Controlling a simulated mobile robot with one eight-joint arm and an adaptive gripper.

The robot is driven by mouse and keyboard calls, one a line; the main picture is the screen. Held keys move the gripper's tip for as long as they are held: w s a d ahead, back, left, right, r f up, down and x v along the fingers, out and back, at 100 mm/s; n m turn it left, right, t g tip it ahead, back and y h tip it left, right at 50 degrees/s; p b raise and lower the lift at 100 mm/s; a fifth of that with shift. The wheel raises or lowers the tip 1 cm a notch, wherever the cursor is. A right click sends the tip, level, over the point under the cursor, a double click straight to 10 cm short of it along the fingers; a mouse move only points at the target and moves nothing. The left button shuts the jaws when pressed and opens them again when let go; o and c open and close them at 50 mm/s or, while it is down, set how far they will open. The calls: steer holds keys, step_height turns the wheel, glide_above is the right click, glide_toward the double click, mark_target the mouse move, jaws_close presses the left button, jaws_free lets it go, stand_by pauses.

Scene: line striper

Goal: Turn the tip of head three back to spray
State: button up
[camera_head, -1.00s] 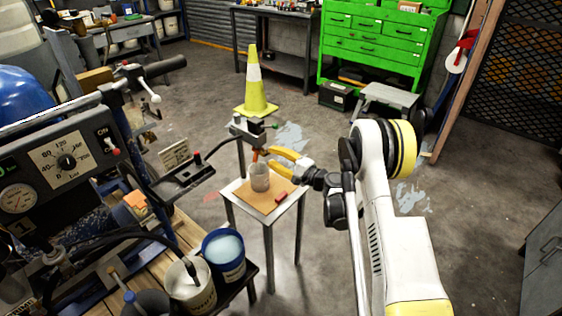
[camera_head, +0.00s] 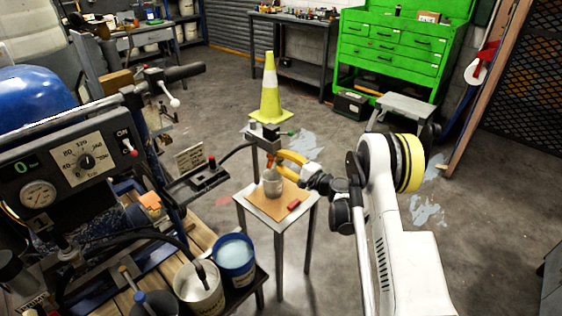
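The spray head (camera_head: 263,132) is a grey block with a small green-ended part at its right, above a small table. An orange tip (camera_head: 270,160) hangs below it; its exact angle is too small to tell. My gripper (camera_head: 279,162) has two yellow fingers, open, pointing left with their ends right beside the orange tip. I cannot tell whether they touch it. A grey cup (camera_head: 272,183) stands below the tip on a brown board (camera_head: 262,206). Head numbers are not legible here.
A red block (camera_head: 294,205) lies on the board. The striper's control panel (camera_head: 80,160) fills the left, with a blue bucket (camera_head: 235,262) and a white bucket (camera_head: 200,290) in front. A yellow cone (camera_head: 269,95) stands behind. The floor at right is mostly clear.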

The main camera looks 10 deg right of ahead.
jaws_close()
steer(key=n, duration=0.8)
steer(key=shift+n, duration=0.3)
steer(key=shift+n, duration=0.3)
steer(key=n, duration=0.5)
steer(key=shift+n, duration=0.3)
steer(key=n, duration=0.3)
